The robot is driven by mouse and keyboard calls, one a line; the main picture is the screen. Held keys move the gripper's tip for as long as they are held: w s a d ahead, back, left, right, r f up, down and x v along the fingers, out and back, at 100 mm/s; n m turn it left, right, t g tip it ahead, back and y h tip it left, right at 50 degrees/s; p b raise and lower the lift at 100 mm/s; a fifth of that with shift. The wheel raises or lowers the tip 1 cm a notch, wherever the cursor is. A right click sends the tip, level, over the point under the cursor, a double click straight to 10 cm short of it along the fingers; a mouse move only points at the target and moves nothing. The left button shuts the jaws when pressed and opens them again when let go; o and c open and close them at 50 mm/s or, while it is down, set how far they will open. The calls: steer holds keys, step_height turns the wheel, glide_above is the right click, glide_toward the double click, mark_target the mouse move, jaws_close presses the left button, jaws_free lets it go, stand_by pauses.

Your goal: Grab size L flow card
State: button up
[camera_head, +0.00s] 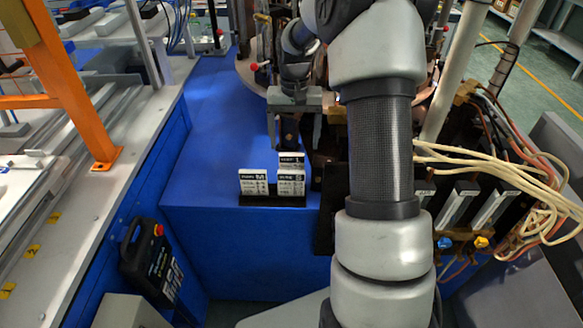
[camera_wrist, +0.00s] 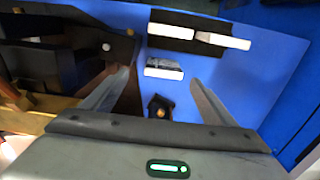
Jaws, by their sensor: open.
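Several white cards with dark printed headers stand in a black holder (camera_head: 270,203) on the front of the blue bench. The rear card (camera_head: 291,160) has a header mark that looks like L, though the print is small. In front of it is a card marked like S (camera_head: 291,184); a third card (camera_head: 254,182) stands to the left. My gripper (camera_head: 294,143) points down above and behind the rear card, open and empty. In the wrist view the rear card's top edge (camera_wrist: 164,73) lies between and just beyond the open fingers (camera_wrist: 160,82). The finger tips appear apart from it.
The blue bench top (camera_head: 205,135) is clear left of the cards. Dark machinery with copper parts and pale cables (camera_head: 490,165) stands at right. An orange post (camera_head: 75,85) and a black control pendant (camera_head: 152,260) are at left. A small dark fitting (camera_wrist: 160,107) shows between the fingers.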

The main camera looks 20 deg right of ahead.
mark_target(292, 154)
steer(key=f, duration=0.5)
steer(key=f+b, duration=0.1)
steer(key=f, duration=0.2)
steer(key=shift+w+a, duration=0.25)
steer(key=shift+a, duration=0.05)
steer(key=c, duration=1.1)
